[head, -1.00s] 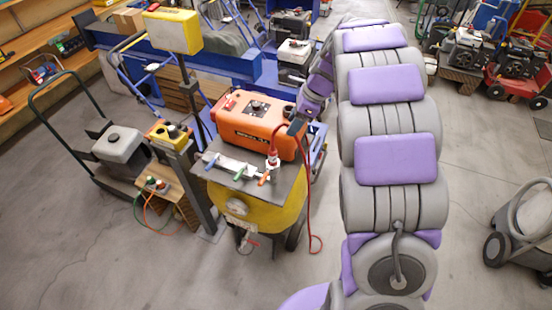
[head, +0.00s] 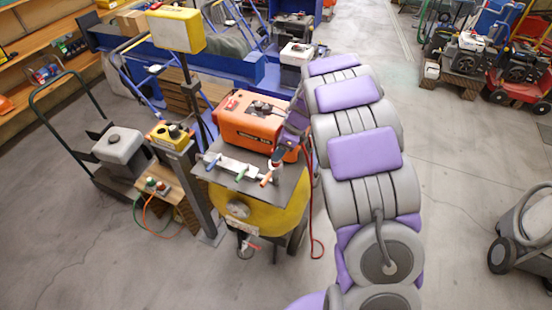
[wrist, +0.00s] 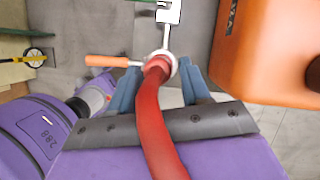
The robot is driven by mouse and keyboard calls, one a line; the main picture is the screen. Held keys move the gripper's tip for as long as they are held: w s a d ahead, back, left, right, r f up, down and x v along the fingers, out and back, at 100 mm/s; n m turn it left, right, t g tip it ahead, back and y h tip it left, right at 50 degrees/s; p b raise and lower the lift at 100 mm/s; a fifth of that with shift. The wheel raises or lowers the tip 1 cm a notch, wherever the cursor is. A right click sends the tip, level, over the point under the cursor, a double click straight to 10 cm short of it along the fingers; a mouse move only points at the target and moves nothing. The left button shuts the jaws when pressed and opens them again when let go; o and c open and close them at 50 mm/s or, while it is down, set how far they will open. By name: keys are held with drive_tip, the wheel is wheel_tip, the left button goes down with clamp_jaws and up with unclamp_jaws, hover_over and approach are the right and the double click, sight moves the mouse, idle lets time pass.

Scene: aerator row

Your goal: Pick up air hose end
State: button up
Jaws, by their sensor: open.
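The air hose end (wrist: 157,68) is a red hose tip with a pale ring, upright at the valve manifold beside the orange handle (wrist: 106,61). In the wrist view my gripper (wrist: 160,84) is open, with one blue finger on each side of the hose just behind the tip. I cannot tell whether the fingers touch it. In the head view my gripper (head: 281,155) is over the manifold's right end and hides most of the hose end. The red hose (head: 312,235) hangs down the tank's right side.
The manifold (head: 232,165) with coloured handles lies on a grey plate over a yellow tank (head: 262,222). An orange machine (head: 250,120) stands close behind. A yellow box on a post (head: 176,29) rises to the left.

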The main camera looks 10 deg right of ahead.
drive_tip(key=x, duration=0.4)
drive_tip(key=shift+a+b, duration=0.2)
drive_tip(key=shift+b, duration=0.2)
drive_tip(key=shift+r, duration=0.1)
drive_tip(key=shift+c, duration=0.2)
drive_tip(key=shift+d, duration=0.1)
drive_tip(key=c, duration=0.8)
drive_tip(key=shift+r, duration=0.15)
